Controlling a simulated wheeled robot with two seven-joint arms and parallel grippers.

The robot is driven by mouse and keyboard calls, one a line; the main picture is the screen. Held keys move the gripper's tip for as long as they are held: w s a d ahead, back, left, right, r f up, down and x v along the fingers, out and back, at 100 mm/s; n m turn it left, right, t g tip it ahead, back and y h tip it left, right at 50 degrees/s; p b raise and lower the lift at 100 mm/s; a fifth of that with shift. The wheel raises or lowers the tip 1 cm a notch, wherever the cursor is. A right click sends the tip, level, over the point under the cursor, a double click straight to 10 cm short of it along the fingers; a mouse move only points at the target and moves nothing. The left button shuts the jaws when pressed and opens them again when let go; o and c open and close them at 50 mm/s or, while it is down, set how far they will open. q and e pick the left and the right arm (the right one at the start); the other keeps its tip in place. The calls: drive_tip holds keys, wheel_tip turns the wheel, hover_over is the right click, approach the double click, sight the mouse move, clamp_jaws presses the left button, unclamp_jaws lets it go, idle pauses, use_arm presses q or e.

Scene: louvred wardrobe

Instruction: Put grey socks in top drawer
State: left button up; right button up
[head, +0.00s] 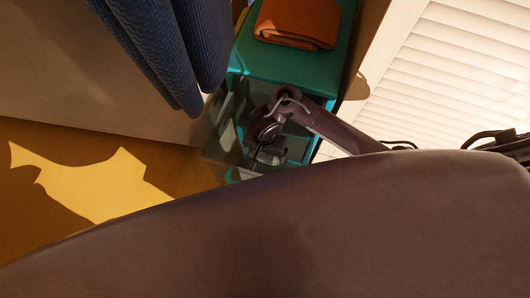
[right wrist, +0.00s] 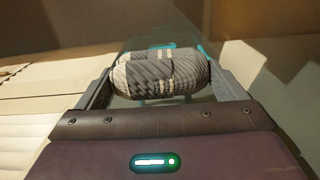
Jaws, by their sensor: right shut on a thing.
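The grey socks (right wrist: 160,75) are a rolled bundle with a striped grey and pale pattern, seen in the right wrist view. My right gripper (head: 268,153) is shut on them, with one finger at each end of the roll. In the head view the gripper is over or inside a see-through, teal-edged drawer (head: 228,122) of the teal drawer unit (head: 262,66); I cannot tell how deep. The socks are hard to make out in that view. My left gripper is not in view.
A folded orange cloth (head: 298,22) lies on top of the drawer unit. Dark blue hanging clothes (head: 165,45) are to the left. A white louvred door (head: 460,70) stands at the right, close to my right arm. My own dark body hides the lower part of the head view.

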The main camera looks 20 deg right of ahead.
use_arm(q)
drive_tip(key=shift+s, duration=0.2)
use_arm(e)
drive_tip(key=shift+r, duration=0.1)
drive_tip(key=o, duration=0.7)
use_arm(q)
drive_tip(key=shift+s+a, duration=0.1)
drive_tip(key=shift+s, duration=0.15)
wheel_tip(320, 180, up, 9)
drive_tip(key=p, duration=0.9)
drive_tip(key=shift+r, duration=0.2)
use_arm(e)
wheel_tip(320, 180, up, 12)
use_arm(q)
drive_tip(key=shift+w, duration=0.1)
